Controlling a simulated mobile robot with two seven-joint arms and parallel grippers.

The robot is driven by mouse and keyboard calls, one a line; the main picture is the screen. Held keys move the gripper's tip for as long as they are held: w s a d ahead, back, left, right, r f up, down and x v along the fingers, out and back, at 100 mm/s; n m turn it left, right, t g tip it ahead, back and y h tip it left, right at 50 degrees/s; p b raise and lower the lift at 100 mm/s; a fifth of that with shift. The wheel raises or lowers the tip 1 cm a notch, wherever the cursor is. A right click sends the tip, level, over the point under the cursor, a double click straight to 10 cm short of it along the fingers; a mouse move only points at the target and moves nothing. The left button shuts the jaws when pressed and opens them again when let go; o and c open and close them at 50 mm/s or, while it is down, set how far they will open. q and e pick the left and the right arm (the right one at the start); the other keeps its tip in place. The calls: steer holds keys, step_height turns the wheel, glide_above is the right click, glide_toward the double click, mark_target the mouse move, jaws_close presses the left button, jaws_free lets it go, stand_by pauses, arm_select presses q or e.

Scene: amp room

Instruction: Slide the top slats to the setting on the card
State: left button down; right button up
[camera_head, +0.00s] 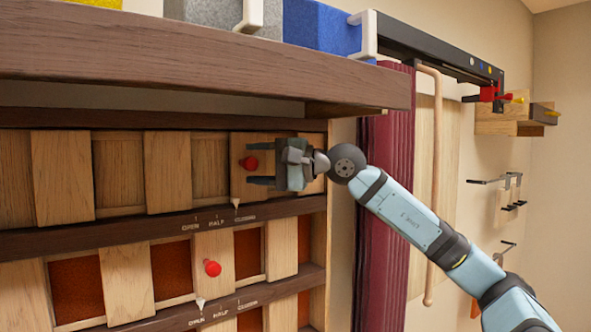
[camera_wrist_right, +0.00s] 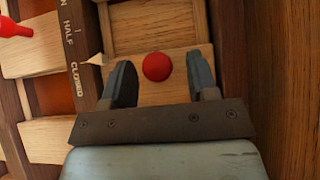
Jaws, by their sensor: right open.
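The top slats (camera_head: 168,172) are a row of wooden panels with a red knob (camera_head: 250,163) on a right-hand slat. Their white pointer (camera_head: 236,202) stands at the CLOSED mark of the OPEN, HALF, CLOSED scale (camera_head: 218,221). My right gripper (camera_head: 260,170) is open at the knob. In the right wrist view the knob (camera_wrist_right: 157,67) lies between the two spread fingers (camera_wrist_right: 160,82), with gaps on both sides. The pointer (camera_wrist_right: 96,59) also shows beside CLOSED there. No card is visible. My left gripper is out of view.
A lower slat row (camera_head: 130,275) has its own red knob (camera_head: 212,268) and its pointer (camera_head: 200,303) near OPEN. A dark wooden shelf (camera_head: 200,60) overhangs the top row. A maroon curtain (camera_head: 385,190) hangs to the right.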

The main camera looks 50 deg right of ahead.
arm_select(q)
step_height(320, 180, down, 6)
steer(key=b, duration=0.5)
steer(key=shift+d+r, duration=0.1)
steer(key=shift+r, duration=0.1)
arm_select(e)
steer(key=v, duration=1.2)
steer(key=shift+s+d, duration=0.25)
steer(key=shift+d, duration=0.05)
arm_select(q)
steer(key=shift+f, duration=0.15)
arm_select(e)
steer(key=shift+f, duration=0.1)
